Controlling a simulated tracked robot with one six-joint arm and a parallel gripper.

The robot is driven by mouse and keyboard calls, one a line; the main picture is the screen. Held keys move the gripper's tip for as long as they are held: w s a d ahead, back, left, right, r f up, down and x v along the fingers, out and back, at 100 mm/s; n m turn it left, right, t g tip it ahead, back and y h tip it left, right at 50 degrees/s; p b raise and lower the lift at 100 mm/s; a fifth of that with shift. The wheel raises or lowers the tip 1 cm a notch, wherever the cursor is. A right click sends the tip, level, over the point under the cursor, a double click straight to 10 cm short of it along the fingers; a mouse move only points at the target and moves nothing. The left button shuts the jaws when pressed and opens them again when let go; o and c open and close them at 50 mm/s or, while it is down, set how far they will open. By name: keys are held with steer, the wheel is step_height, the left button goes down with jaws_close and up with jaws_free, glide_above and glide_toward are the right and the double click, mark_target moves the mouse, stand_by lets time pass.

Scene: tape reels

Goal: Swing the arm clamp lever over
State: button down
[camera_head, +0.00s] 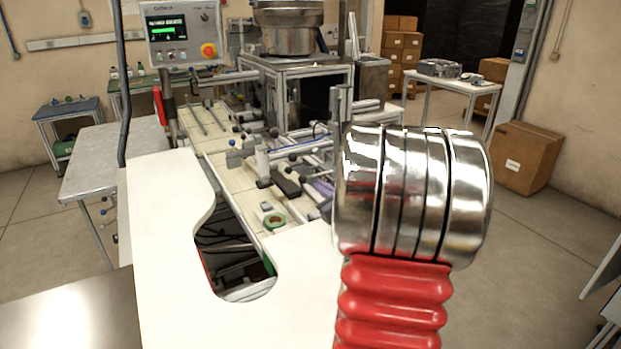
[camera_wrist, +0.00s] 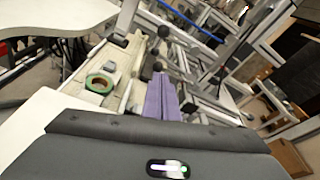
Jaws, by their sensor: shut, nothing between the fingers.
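My gripper (camera_wrist: 161,77) shows in the wrist view as two purple fingers side by side, closed together with nothing between them. In the head view only part of the purple fingers (camera_head: 323,187) shows, left of my metal and red arm. The fingers are over the right side of the bench fixture. Several black ball knobs stand around them; one knob (camera_wrist: 164,32) is beyond the fingertips in the wrist view, and another knob (camera_head: 293,157) shows in the head view. Which knob belongs to the arm clamp lever I cannot tell. No contact with a knob is clear.
A green-rimmed tape reel (camera_head: 273,221) lies on the bench; it also shows in the wrist view (camera_wrist: 99,83). A black block (camera_head: 287,185) sits near the fingers. Metal rails and posts crowd the right and back. A control panel (camera_head: 184,33) stands at the back left.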

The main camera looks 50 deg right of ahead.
mark_target(302, 155)
steer(key=x, duration=1)
steer(key=shift+a+r, duration=0.1)
steer(key=shift+a, duration=0.05)
steer(key=shift+w+a+r, duration=0.15)
steer(key=shift+w+r, duration=0.35)
steer(key=shift+r, duration=0.3)
steer(key=shift+w+a+r, duration=0.15)
steer(key=shift+w+r, duration=0.3)
steer(key=shift+r, duration=0.3)
steer(key=shift+s+d+r, duration=0.1)
steer(key=shift+s+d, duration=0.05)
